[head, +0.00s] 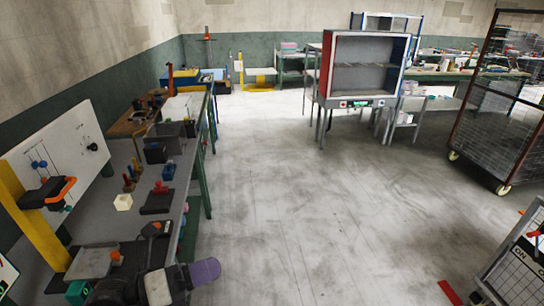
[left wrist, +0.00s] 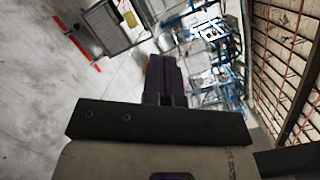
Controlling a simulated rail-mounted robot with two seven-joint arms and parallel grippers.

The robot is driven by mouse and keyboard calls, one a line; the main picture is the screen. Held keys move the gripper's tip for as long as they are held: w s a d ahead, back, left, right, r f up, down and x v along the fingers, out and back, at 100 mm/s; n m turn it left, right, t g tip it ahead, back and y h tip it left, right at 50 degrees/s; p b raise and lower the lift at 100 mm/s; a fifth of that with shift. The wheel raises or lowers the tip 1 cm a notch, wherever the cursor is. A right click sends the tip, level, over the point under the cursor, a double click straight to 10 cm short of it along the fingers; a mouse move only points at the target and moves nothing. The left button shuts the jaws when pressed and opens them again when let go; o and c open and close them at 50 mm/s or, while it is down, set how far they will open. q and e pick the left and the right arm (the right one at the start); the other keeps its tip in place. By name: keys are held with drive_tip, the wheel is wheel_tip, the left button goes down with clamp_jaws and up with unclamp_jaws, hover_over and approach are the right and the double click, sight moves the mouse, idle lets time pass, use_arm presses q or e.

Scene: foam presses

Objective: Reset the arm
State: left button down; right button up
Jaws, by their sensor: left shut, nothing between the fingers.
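My left gripper (head: 204,271) is at the bottom left of the head view, in front of the near end of the grey workbench (head: 95,215). Its purple fingers are together and empty, pointing right over the floor's edge of the bench. In the left wrist view the same gripper (left wrist: 163,75) shows its dark fingers side by side with nothing between them. My right gripper is in neither view.
A yellow post with a white panel (head: 62,142) stands at left. A red-sided cabinet (head: 362,65) and a mesh cart (head: 500,110) stand farther off. The middle floor is clear.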

use_arm(q)
drive_tip(key=w+a+r+n+t+y, duration=0.2)
drive_tip(key=a+r+n+t+y, duration=0.4)
drive_tip(key=n+t+y, duration=0.45)
drive_tip(key=w+a+r+n+t+y, duration=0.1)
drive_tip(key=a+r+n+t+y, duration=0.5)
drive_tip(key=n, duration=0.8)
drive_tip(key=s+a+f+n+g+y, duration=0.15)
drive_tip(key=f+n+g, duration=0.3)
drive_tip(key=f, duration=0.45)
drive_tip(key=s+a+f+n+g+y, duration=0.1)
drive_tip(key=a+f+n+g+y, duration=0.25)
drive_tip(key=f, duration=0.55)
drive_tip(key=s+d+f+n+g+h, duration=0.25)
drive_tip(key=s+f+g, duration=0.35)
drive_tip(key=s+f, duration=0.75)
drive_tip(key=s+d+f+n+g+h, duration=0.2)
drive_tip(key=s+d+f+g, duration=0.35)
drive_tip(key=s+f, duration=0.8)
wheel_tip(320, 180, up, 25)
drive_tip(key=a+g+p, duration=0.1)
drive_tip(key=p, duration=2.5)
wheel_tip(320, 180, down, 34)
drive_tip(key=b, duration=3.3)
drive_tip(key=shift+s+a+r, duration=0.15)
drive_tip(key=shift+a+r, duration=0.05)
